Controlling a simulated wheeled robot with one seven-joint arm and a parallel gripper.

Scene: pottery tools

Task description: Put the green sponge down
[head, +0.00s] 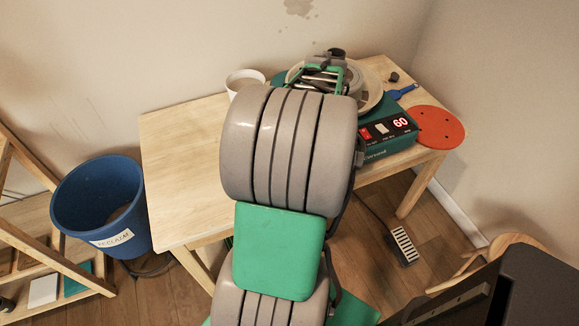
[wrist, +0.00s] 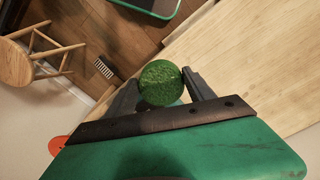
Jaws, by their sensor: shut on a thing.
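The green sponge (wrist: 161,83) is round and textured, in the middle of the wrist view. My gripper (wrist: 160,88) is shut on it, with one dark finger on each side. Behind the sponge, the wrist view shows the wooden table (wrist: 252,62) and part of the floor. I cannot tell from these frames how high the sponge is above the table. In the head view my arm crosses the table (head: 185,150), and my gripper (head: 322,78) is near the pottery wheel (head: 376,98). The sponge is hidden there.
A white container (head: 245,78) stands at the table's back. A teal control box with a red "60" display (head: 390,130) and an orange disc (head: 436,127) are at the right. A blue bucket (head: 100,208) stands on the floor. The table's left part is bare.

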